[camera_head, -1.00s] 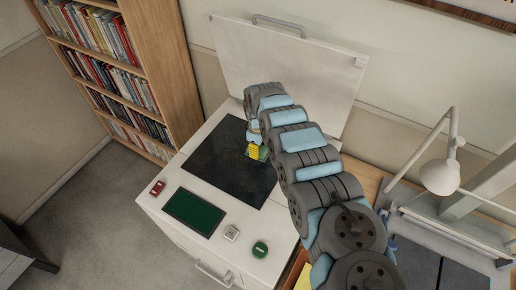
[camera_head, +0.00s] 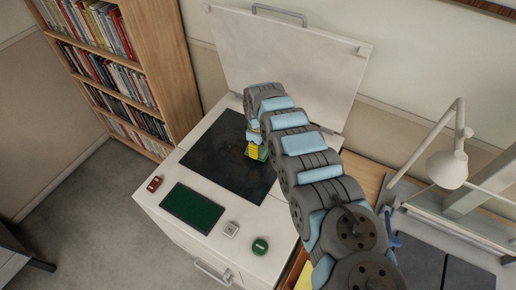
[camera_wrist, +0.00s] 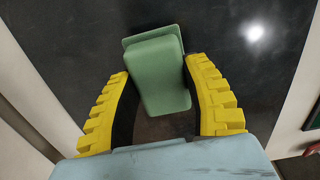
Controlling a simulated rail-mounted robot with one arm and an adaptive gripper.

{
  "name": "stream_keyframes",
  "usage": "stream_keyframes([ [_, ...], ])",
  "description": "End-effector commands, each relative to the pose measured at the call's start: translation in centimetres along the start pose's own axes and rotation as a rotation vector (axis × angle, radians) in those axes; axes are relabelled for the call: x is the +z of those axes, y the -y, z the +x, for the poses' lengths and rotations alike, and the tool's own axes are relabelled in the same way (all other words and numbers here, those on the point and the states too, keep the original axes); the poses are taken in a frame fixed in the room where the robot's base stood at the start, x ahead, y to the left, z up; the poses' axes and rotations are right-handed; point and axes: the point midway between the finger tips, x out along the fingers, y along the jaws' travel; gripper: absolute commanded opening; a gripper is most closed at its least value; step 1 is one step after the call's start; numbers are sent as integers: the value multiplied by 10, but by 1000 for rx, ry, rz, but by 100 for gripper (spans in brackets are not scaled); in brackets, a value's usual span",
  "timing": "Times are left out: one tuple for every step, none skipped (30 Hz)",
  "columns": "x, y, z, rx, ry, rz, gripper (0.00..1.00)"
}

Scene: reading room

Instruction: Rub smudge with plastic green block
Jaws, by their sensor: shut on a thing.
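The green plastic block (camera_wrist: 158,75) is between the yellow fingers of my gripper (camera_wrist: 160,90) in the wrist view. My gripper is shut on it, and the block is over the dark glass panel (camera_wrist: 70,30). In the head view my gripper (camera_head: 256,152) is at the right part of the dark panel (camera_head: 225,165), with a little of the block showing beside the yellow fingers. I cannot tell whether the block touches the glass. A faint brownish patch (camera_wrist: 165,125) shows on the dark surface near the block; I cannot tell if it is the smudge.
The white cabinet's raised lid (camera_head: 290,55) stands behind the panel. A lamp (camera_head: 447,170) is at the right.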

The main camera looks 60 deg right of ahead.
Motion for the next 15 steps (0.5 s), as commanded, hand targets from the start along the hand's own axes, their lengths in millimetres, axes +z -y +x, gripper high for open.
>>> stream_keyframes([
  [0, 0, 0, 0, 0, 0, 20],
  [0, 0, 1, 0, 0, 0, 20],
  [0, 0, 1, 0, 0, 0, 20],
  [0, 0, 2, 0, 0, 0, 20],
  [0, 0, 2, 0, 0, 0, 20],
  [0, 0, 3, 0, 0, 0, 20],
  [0, 0, 3, 0, 0, 0, 20],
  [0, 0, 4, 0, 0, 0, 20],
  [0, 0, 5, 0, 0, 0, 20],
  [0, 0, 5, 0, 0, 0, 20],
  [0, 0, 6, 0, 0, 0, 20],
  [0, 0, 6, 0, 0, 0, 20],
  [0, 0, 7, 0, 0, 0, 20],
  [0, 0, 7, 0, 0, 0, 20],
  [0, 0, 8, 0, 0, 0, 20],
])
